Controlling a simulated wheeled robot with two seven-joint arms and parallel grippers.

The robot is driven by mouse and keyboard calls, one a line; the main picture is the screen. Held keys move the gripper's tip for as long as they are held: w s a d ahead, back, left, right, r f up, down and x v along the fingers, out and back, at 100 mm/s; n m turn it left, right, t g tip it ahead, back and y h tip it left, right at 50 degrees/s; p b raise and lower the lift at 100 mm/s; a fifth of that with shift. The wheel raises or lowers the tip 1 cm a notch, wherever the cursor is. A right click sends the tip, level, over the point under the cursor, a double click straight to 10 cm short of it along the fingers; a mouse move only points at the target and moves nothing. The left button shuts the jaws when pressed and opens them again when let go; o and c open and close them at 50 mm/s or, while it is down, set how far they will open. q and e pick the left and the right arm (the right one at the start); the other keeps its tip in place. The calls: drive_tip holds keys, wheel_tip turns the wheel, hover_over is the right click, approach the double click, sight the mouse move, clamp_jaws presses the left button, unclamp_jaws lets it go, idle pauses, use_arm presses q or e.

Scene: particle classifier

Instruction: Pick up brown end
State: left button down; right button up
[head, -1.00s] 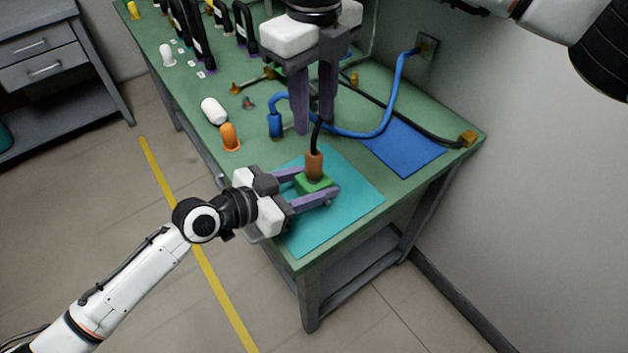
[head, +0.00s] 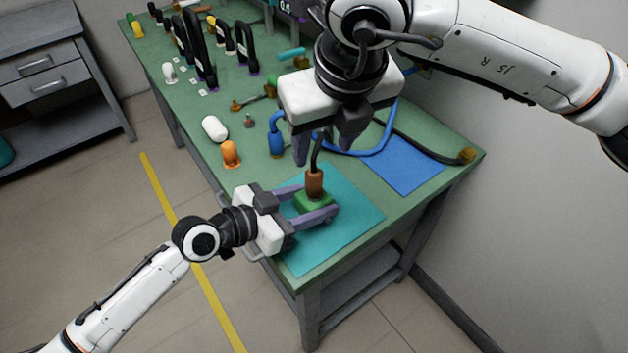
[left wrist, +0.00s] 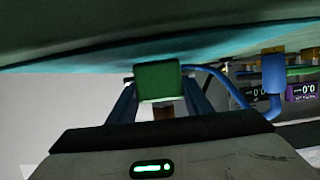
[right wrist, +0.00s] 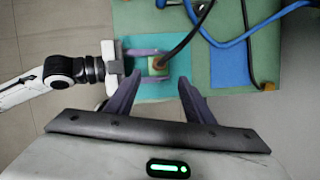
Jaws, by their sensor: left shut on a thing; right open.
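The brown end (head: 314,183) stands upright in a green block (head: 313,204) over the teal mat (head: 347,217), with a black cable rising from its top. My left gripper (head: 318,199) is shut on the green block from the side. The block also shows between its fingers in the left wrist view (left wrist: 158,80). My right gripper (head: 327,150) is open and empty above the brown end. In the right wrist view, the brown end (right wrist: 159,63) and cable appear between and beyond its spread fingers (right wrist: 155,86). I cannot tell the exact gap to it.
A blue plug (head: 276,140) with a blue cable stands just left of my right gripper. An orange piece (head: 230,154) and a white piece (head: 214,128) stand near the table's left edge. A blue mat (head: 405,168) lies to the right. The teal mat's front is clear.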

sight(315, 174)
drive_tip(key=shift+m, duration=0.3)
drive_tip(key=x, duration=0.6)
drive_tip(key=shift+x, duration=2.75)
drive_tip(key=shift+s, duration=0.15)
drive_tip(key=c, duration=1.1)
wheel_tip(315, 174, up, 10)
